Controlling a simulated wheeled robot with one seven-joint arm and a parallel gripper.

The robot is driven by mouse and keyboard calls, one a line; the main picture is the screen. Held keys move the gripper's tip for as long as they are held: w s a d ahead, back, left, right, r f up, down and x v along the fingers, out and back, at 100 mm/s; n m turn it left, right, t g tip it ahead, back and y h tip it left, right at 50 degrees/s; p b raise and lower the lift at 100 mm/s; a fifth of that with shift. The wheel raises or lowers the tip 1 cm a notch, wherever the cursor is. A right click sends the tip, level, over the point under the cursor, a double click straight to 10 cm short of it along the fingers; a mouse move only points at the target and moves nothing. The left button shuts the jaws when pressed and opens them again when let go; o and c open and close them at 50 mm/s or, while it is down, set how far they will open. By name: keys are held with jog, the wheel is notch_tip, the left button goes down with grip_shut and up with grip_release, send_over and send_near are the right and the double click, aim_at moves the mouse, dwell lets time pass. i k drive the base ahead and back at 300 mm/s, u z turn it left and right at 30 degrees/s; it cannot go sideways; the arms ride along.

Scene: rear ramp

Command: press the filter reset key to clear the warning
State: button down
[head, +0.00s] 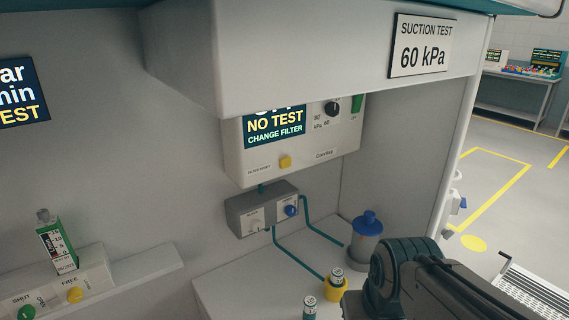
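The white suction unit (340,140) is mounted on the wall under a white overhang, which hides its top. Its screen (273,125) reads "NO TEST" and "CHANGE FILTER"; the line above is cut off. The yellow filter reset key (285,161) is on the lower front of the unit, right of a small label that seems to read "FILTER RESET". Nothing covers the key. My dark arm comes in at the lower right, below and right of the unit. My gripper itself does not show.
A grey box with a blue knob (290,211) hangs below the unit, with teal hoses. A blue-lidded canister (367,238) and small bottles (336,277) stand on the white counter.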

aim_at(286, 162)
jog(key=k, duration=1)
jog(key=u, duration=1)
jog(key=i, duration=0.8)
jog(key=z, duration=2.15)
